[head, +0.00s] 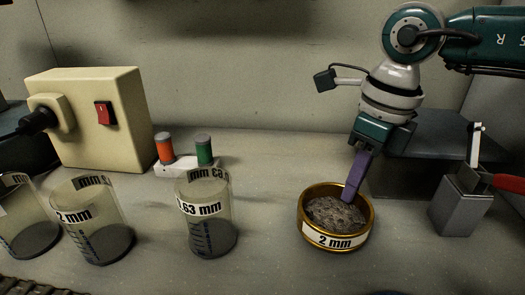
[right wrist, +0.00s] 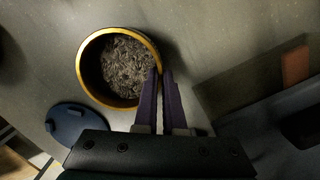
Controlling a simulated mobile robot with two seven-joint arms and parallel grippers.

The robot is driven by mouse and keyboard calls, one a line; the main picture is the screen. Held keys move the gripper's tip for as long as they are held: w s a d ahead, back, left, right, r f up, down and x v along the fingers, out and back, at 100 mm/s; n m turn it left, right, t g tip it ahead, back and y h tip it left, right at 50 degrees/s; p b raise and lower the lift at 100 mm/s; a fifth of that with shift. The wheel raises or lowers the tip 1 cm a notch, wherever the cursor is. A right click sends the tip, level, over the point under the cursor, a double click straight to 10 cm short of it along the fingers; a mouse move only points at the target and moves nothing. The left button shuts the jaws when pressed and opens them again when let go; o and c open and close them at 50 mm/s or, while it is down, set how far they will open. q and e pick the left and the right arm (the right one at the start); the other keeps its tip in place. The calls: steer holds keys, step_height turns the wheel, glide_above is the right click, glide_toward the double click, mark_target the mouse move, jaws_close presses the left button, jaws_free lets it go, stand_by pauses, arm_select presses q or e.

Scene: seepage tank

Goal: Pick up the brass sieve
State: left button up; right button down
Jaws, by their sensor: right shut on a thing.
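The brass sieve (head: 334,240) stands upright on the grey bench, right of the middle in the head view. Its label reads "2 mm" and it holds grey-brown grainy material. My right gripper (head: 354,186) reaches down to its back right rim with purple fingers. In the right wrist view the sieve (right wrist: 84,75) is at the upper left, and the right gripper's fingertips (right wrist: 160,75) are shut on its rim. I cannot tell any gap between sieve and bench. My left gripper is not in view.
Clear labelled beakers, one marked "0.63 mm" (head: 206,222) and another "2 mm" (head: 92,225), stand to the left. A cream switch box (head: 95,120) is behind them. A grey block with a red-handled part (head: 463,208) stands to the right.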

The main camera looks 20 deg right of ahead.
step_height(320, 180, up, 20)
steer(key=p, duration=0.1)
stand_by(1.7)
